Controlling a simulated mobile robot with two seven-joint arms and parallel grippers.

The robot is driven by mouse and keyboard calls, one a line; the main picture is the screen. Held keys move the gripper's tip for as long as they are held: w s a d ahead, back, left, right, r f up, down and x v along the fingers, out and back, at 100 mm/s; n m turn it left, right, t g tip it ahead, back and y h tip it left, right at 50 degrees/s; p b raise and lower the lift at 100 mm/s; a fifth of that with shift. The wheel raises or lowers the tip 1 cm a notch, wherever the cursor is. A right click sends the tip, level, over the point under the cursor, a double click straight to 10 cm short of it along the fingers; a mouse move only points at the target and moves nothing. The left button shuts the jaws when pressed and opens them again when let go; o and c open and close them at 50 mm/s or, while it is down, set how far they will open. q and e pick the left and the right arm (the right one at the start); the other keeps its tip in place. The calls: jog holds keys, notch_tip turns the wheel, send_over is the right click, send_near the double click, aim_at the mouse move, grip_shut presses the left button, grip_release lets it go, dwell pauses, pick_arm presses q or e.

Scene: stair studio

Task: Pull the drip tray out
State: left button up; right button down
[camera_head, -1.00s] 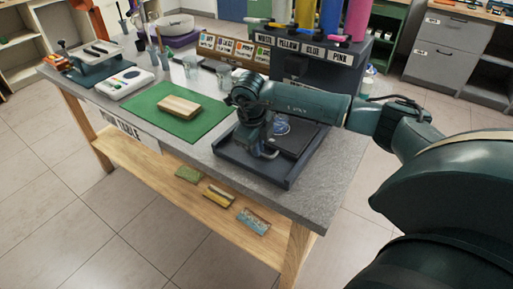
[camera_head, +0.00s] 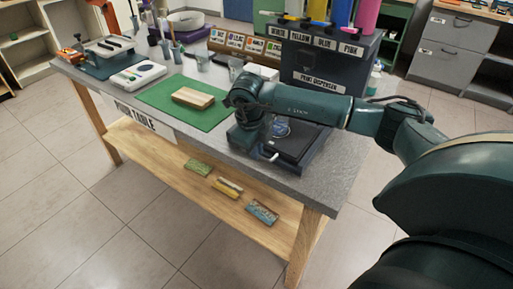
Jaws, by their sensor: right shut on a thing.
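The drip tray (camera_head: 298,158) is a dark, shallow, square tray. It lies on the grey table top in front of the dark paint dispenser (camera_head: 325,77), near the table's front edge. My right gripper (camera_head: 268,152) is shut at the tray's front left side, with its jaws pointing down. The arm and gripper hide part of the tray and the exact contact. A small white piece shows at the fingertips. A clear cup (camera_head: 281,129) stands over the tray, partly hidden by my wrist. My left gripper is out of view.
A green mat (camera_head: 160,97) with a wooden block (camera_head: 193,97) lies left of the tray. Coloured tubes top the dispenser. Sponge-like blocks (camera_head: 262,212) lie on the lower shelf (camera_head: 170,165). Floor in front of the table is clear.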

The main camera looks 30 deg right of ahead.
jog(key=c, duration=1.5)
grip_release()
jog(key=shift+r, duration=0.1)
jog(key=r, duration=0.4)
jog(key=a+r, duration=0.1)
jog(key=r, duration=0.3)
jog(key=s+a+r, duration=0.1)
jog(key=r, duration=0.4)
jog(key=shift+b, duration=0.35)
